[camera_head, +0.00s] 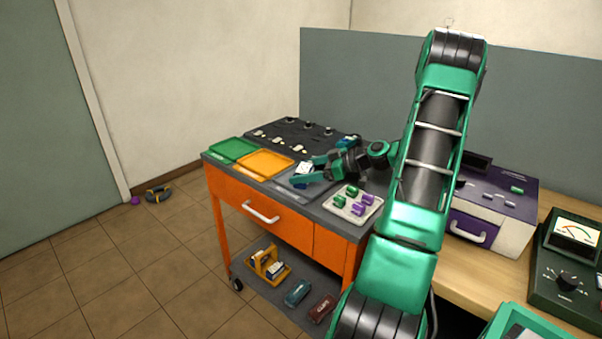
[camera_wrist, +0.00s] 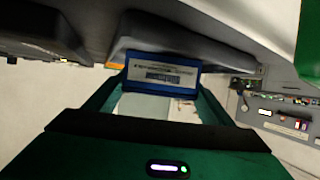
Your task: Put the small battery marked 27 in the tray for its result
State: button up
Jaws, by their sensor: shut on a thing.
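My gripper (camera_head: 306,177) is shut on a blue block with a white label, seen between the two fingers in the wrist view (camera_wrist: 162,73). The label's print is too blurred to read, so I cannot tell whether it says 27. The gripper is over the cart top, at the grey tray (camera_head: 282,187); I cannot tell whether the block touches it. To its left lie an orange tray (camera_head: 264,163) and a green tray (camera_head: 233,149), both seemingly empty. Small green and purple batteries stand on a pale pad (camera_head: 340,207) to the gripper's right.
A dark rack (camera_head: 290,132) with small parts lies behind the trays. A purple and white box (camera_head: 490,210) and a dial meter (camera_head: 570,260) stand on the wooden bench at right. The orange cart's lower shelf (camera_head: 262,290) holds several boxes.

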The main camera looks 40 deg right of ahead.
jog(key=o, duration=1.7)
